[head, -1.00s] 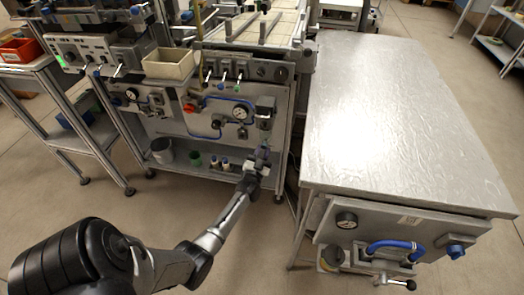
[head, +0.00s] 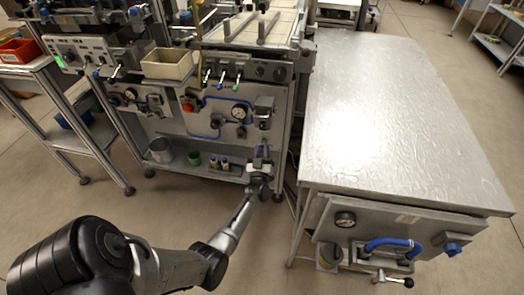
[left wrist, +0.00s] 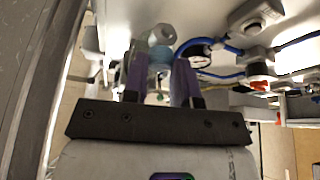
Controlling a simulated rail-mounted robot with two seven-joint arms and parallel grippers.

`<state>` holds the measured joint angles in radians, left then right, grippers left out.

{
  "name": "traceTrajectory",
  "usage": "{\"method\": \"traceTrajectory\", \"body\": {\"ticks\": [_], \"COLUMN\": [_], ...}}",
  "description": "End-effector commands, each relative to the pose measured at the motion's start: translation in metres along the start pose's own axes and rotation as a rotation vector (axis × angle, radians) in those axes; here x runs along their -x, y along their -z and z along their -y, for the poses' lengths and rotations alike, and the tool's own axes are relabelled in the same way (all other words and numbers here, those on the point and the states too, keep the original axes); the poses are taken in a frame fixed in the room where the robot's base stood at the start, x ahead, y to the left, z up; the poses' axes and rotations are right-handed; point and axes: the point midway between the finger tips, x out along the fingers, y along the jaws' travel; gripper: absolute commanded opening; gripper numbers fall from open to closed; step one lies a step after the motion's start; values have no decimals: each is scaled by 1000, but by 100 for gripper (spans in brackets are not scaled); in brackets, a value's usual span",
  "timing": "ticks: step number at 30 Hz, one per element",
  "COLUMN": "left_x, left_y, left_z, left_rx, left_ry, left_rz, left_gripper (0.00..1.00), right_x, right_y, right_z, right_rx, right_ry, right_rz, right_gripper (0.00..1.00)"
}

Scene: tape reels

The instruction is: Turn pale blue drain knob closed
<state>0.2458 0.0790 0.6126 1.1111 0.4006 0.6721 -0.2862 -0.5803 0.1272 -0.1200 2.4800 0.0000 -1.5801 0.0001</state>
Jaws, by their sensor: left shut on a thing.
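The pale blue drain knob (left wrist: 160,56) shows in the left wrist view between my gripper's two purple fingers, at the panel. My left gripper (left wrist: 158,75) is shut on it, with one finger on each side. In the head view my left gripper (head: 263,153) is at the lower right of the machine's front panel, near its right leg. There the gripper hides the knob, and I cannot read how far it is turned. My right gripper is not in view.
A gauge (head: 238,115) with blue tubing and a red knob (head: 188,107) are on the panel left of my gripper. Below, a shelf holds a grey bucket (head: 161,151) and small bottles. A metal-topped table (head: 400,110) stands close on the right.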

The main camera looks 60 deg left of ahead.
Motion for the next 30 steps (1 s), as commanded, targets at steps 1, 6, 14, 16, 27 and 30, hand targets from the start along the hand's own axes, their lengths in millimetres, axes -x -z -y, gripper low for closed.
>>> {"method": "traceTrajectory", "body": {"ticks": [1, 6, 14, 16, 27, 30], "left_x": [0, 0, 0, 0, 0, 4], "left_y": [0, -1, -1, -1, 0, 0], "left_z": [0, 0, 0, 0, 0, 0], "left_rx": [4, 7, 6, 5, 5, 5], "left_ry": [2, 3, 3, 3, 2, 2], "left_rz": [1, 1, 1, 1, 0, 1], "left_gripper": [2, 2, 30, 37, 52, 52], "right_x": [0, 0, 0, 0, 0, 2], "right_y": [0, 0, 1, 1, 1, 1], "right_z": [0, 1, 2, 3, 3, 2], "right_rx": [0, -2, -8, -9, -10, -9], "right_ry": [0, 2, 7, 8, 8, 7], "right_rz": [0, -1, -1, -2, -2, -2], "right_gripper": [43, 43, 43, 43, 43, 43]}}
